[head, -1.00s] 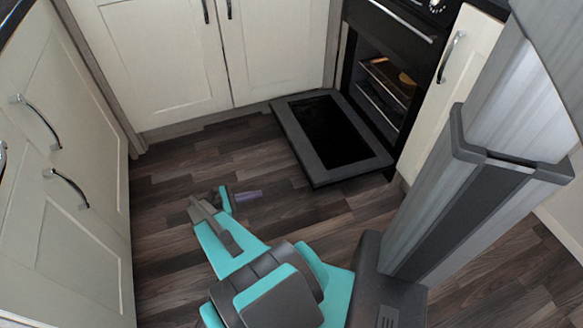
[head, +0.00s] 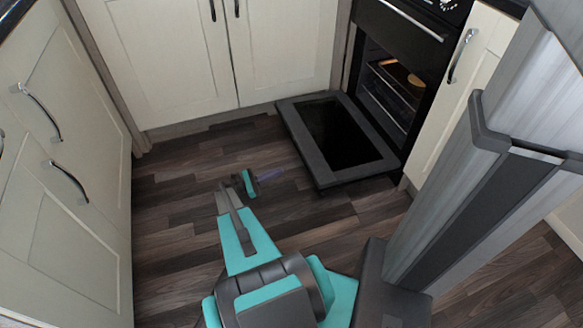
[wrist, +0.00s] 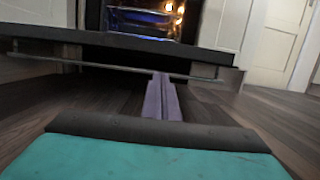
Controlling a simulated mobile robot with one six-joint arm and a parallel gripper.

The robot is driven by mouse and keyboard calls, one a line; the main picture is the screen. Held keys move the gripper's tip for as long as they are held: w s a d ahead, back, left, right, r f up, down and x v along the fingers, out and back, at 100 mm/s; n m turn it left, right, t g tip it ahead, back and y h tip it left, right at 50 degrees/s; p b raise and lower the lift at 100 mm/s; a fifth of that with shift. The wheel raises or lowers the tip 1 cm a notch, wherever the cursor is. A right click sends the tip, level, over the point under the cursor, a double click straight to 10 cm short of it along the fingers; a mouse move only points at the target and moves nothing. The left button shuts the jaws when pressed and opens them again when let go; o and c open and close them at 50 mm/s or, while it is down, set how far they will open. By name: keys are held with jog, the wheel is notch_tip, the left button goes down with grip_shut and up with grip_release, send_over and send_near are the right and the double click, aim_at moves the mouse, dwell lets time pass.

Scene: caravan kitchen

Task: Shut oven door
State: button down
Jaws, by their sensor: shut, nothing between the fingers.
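The oven door (head: 340,138) hangs open, folded down nearly flat above the floor, with a dark glass panel in a grey frame. In the wrist view the door (wrist: 110,39) shows edge-on, with a long handle bar (wrist: 110,62) along its underside. My gripper (head: 272,174) is shut and empty, low over the floor to the left of the door in the head view. In the wrist view my gripper's purple fingers (wrist: 161,78) point toward the door, with their tips overlapping the handle bar's line. I cannot tell whether they touch it.
The oven (head: 395,85) is open with wire racks inside and a lit interior. Cream cupboards stand behind (head: 160,60), to the left (head: 75,200) and right of the oven (head: 455,90). The wood floor (head: 185,185) is clear around my gripper.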

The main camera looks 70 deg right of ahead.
jog(key=b+x, duration=0.3)
jog(key=x, duration=0.7)
jog(key=shift+b, duration=0.3)
jog(key=shift+w+r, duration=0.1)
